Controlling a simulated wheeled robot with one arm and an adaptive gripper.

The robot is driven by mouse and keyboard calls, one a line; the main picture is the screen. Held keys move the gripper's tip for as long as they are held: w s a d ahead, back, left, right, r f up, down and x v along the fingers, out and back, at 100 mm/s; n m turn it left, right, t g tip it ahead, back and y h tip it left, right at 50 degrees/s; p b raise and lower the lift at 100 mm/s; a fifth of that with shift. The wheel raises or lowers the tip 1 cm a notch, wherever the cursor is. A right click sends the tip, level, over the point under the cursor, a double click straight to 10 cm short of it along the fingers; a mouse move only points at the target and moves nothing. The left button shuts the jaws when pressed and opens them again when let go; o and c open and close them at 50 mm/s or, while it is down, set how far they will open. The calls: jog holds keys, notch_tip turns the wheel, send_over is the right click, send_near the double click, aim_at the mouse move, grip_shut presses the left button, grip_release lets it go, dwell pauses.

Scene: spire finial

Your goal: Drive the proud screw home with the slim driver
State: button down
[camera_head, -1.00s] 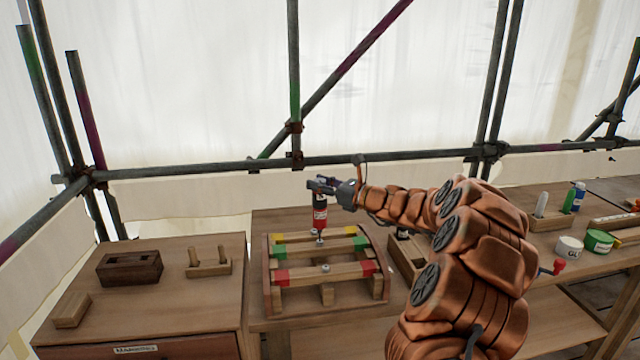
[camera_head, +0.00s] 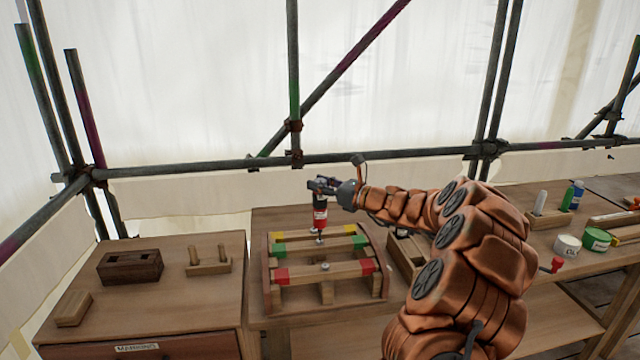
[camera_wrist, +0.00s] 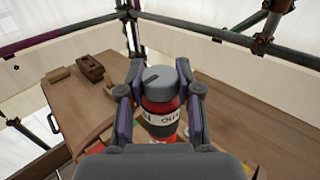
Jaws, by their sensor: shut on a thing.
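My gripper (camera_head: 324,186) is shut on a red driver with a grey cap and a white label band (camera_head: 320,212); the driver also shows between the fingers in the wrist view (camera_wrist: 160,100). The driver stands upright, its thin shaft pointing down at the middle rail of a wooden frame (camera_head: 268,290). A screw head shows at the shaft's lower end (camera_head: 320,240), but I cannot tell whether the tip is seated in it. Another screw (camera_head: 325,267) sits in the front rail between red blocks. The driver's tip is hidden in the wrist view.
A dark slotted wooden block (camera_head: 130,267), a small pegged holder (camera_head: 209,262) and a plain block (camera_head: 73,309) stand on the left cabinet. White and green tins (camera_head: 598,240) stand on the right bench. Scaffold poles run behind.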

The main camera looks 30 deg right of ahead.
jog(key=shift+r, duration=0.1)
jog(key=shift+r+p, duration=3.05)
jog(key=shift+r, duration=0.45)
